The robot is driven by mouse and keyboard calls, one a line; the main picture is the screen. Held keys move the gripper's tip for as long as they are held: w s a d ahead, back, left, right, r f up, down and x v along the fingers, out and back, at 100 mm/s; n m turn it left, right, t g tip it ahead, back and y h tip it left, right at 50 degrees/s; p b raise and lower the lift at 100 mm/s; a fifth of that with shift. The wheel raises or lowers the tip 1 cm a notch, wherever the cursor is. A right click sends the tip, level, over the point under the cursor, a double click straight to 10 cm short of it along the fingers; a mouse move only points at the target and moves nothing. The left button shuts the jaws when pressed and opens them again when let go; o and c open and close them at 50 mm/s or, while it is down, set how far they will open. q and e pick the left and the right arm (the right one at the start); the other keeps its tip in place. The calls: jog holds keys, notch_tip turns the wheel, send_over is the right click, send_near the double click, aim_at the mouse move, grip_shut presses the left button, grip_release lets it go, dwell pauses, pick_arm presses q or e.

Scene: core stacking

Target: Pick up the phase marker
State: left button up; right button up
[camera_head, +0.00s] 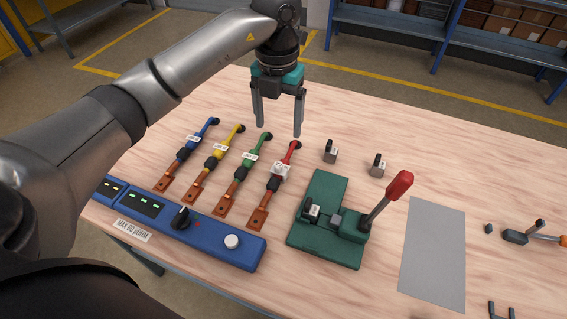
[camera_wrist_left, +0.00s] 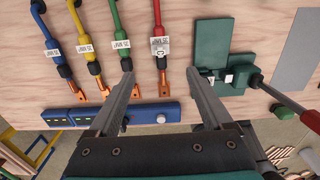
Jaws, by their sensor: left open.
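My left gripper (camera_head: 279,130) is open and empty, fingers pointing down above the table behind the red cable (camera_head: 272,190). My right gripper is not clearly seen.
Blue, yellow and green cables (camera_head: 245,165) lie left of the red one. A blue meter (camera_head: 210,233) lies in front. A green press (camera_head: 322,240) with a red-knobbed lever (camera_head: 400,185) stands right. Two small blocks (camera_head: 330,156) stand behind it. A grey mat (camera_head: 434,250) is bare.

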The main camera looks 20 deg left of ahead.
pick_arm(q)
send_over(278, 165)
notch_tip(278, 165, down, 8)
jog(key=shift+s+d+f+b, duration=0.1)
jog(key=shift+b, duration=0.25)
jog(key=shift+f+b, duration=0.35)
jog(key=shift+f, duration=2.5)
pick_arm(e)
jog(key=shift+s+f, duration=0.75)
jog(key=shift+s, duration=0.05)
pick_arm(q)
jog(key=shift+c, duration=0.3)
grip_shut()
